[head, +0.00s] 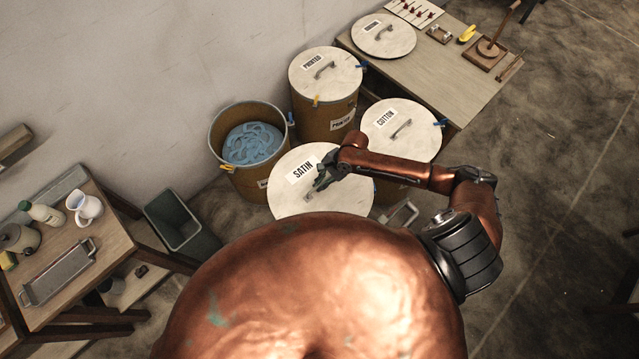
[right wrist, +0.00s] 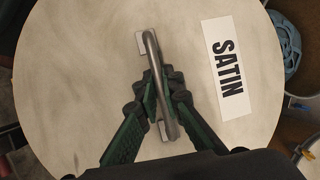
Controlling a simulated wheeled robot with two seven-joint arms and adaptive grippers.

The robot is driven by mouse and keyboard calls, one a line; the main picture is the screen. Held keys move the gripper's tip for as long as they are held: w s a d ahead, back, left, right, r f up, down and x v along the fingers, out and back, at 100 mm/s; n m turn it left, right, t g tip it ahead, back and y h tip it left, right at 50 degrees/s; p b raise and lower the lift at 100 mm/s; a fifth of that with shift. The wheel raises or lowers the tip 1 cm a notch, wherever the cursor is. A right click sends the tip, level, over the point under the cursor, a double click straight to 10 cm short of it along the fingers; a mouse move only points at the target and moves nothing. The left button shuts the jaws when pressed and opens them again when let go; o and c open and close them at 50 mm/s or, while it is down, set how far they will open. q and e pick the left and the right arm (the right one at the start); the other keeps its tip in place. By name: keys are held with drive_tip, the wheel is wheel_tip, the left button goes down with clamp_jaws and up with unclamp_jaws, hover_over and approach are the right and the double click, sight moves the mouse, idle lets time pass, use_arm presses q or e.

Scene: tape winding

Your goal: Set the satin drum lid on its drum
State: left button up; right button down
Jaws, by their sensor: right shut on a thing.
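The satin lid (head: 345,198) is a round pale disc marked SATIN with a metal handle. It shows below and to the right of an open brown drum (head: 239,187) holding blue material, and overlaps that drum's lower right side. The drum's own label is mostly hidden. My right gripper (head: 323,179) is at the lid's handle. In the right wrist view its green-padded fingers (right wrist: 163,88) are shut around the middle of the handle (right wrist: 152,48). What is under the lid is hidden. My left gripper is not in view.
Lidded drums marked PRINTED (head: 326,75) and COTTON (head: 401,128) stand behind and right. Another lid (head: 383,37) lies on the bench (head: 440,85). A grey bin (head: 172,219) and a cluttered table (head: 110,235) are at left.

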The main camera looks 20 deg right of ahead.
drive_tip(key=shift+f+b, duration=2.5)
drive_tip(key=shift+b, duration=0.4)
wheel_tip(320, 180, down, 2)
drive_tip(key=shift+f, duration=1.1)
drive_tip(key=c, duration=2.1)
unclamp_jaws()
drive_tip(key=shift+o, duration=0.6)
drive_tip(key=shift+s+f, duration=0.1)
drive_tip(key=v, duration=1.2)
